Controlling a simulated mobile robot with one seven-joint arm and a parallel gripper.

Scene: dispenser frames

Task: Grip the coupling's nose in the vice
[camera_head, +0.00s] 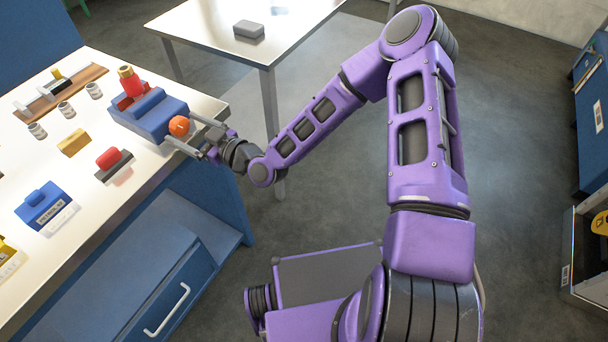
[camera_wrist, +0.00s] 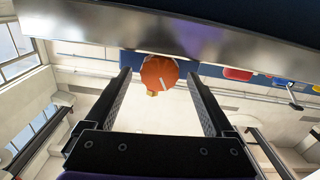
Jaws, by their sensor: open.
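The blue vice (camera_head: 150,117) sits near the bench's right edge in the head view. The coupling (camera_head: 130,84), red with a brass-coloured top, stands upright at the vice's far left part. Its lower end is hidden, so I cannot tell whether the vice jaws clamp it. An orange knob (camera_head: 179,126) with a white mark is on the vice's near right end. My gripper (camera_head: 181,128) is open, its two fingers pointing at the knob. In the wrist view the knob (camera_wrist: 159,72) shows between the fingertips, with gaps on both sides; contact is not visible.
The bench (camera_head: 100,158) also holds a wooden rack (camera_head: 62,94), several small grey cylinders, a yellow block (camera_head: 73,142), a red-topped part (camera_head: 110,159) and a blue box (camera_head: 44,207). A white table (camera_head: 215,35) with a grey block (camera_head: 249,30) stands behind. Floor between is clear.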

